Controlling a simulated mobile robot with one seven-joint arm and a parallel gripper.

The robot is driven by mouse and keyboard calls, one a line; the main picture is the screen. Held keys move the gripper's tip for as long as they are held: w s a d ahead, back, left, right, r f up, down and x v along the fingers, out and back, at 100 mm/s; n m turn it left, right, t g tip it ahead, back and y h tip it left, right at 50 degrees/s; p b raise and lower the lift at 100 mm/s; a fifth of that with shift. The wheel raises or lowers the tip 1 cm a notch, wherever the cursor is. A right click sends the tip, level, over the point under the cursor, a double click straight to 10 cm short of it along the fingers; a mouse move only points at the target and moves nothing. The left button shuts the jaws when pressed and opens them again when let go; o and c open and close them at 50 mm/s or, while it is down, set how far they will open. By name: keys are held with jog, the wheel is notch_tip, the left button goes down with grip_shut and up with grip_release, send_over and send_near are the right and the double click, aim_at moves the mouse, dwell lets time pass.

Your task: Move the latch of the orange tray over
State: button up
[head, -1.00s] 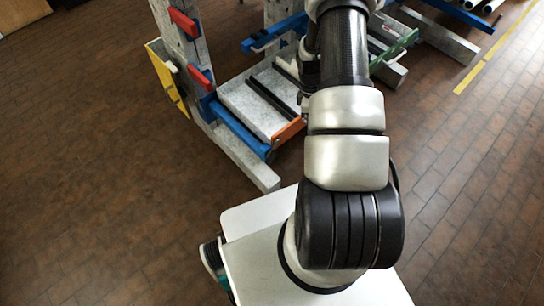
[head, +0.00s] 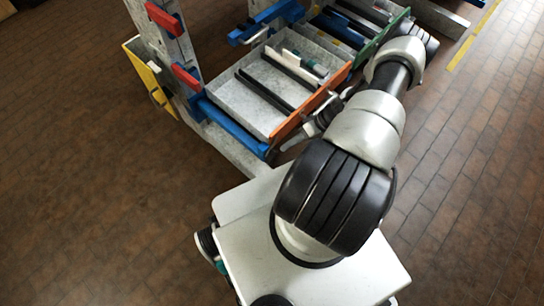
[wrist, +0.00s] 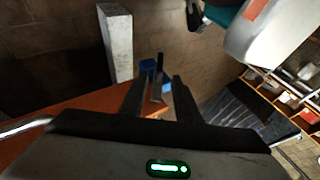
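The orange tray (head: 308,106) is a grey tray with an orange front panel and a silver handle. The panel also shows at the lower left in the wrist view (wrist: 75,118). A blue bar (head: 236,129) runs along the tray's left side to the panel's left end. Contact cannot be told. In the head view my arm mostly hides the gripper.
Left of the tray stands a grey post with red blocks (head: 163,20) and a yellow panel (head: 148,72). A green-edged tray (head: 388,35) lies to the right, near my arm. Dark bars (head: 268,92) lie in the orange tray. The floor at left is clear.

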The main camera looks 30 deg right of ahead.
aim_at(272, 157)
jog(key=b+x, duration=0.1)
jog(key=x, duration=1)
grip_shut()
